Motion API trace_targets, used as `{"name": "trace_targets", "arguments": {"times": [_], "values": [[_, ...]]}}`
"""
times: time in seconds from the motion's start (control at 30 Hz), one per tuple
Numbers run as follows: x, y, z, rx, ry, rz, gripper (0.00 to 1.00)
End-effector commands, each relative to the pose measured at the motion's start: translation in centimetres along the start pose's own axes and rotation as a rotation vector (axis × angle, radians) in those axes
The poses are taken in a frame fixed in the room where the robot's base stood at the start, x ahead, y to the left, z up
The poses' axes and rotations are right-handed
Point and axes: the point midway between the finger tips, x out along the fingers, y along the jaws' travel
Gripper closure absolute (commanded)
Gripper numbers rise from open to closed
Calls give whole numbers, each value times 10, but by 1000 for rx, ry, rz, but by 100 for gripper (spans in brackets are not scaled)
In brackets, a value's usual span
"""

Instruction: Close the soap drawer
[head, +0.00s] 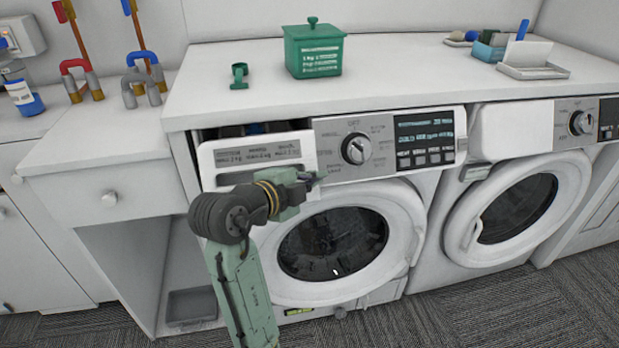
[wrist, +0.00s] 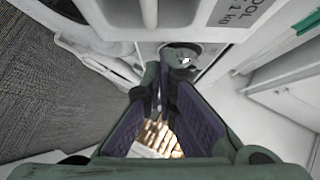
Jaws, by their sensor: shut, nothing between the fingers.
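The soap drawer (head: 257,157) is at the upper left of the left washing machine (head: 335,290). Its white front with a grey label stands out from the machine. A dark gap with a bit of blue shows behind its top edge. My arm hides the drawer's lower edge.
The dial (head: 356,150) and display (head: 424,138) are right of the drawer. The round door (head: 405,215) is below. A second washer (head: 520,190) is to the right.

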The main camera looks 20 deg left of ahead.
Motion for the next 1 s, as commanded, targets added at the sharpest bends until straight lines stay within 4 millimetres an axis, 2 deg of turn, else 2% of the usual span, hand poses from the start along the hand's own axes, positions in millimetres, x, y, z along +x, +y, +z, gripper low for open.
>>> {"name": "trace_targets", "arguments": {"times": [0.53, 0.8, 1.0], "values": [[9, 0, 9, 1, 1, 0, 100], [37, -18, 38, 1, 1, -1, 100], [44, -26, 44, -1, 0, -1, 100]]}}
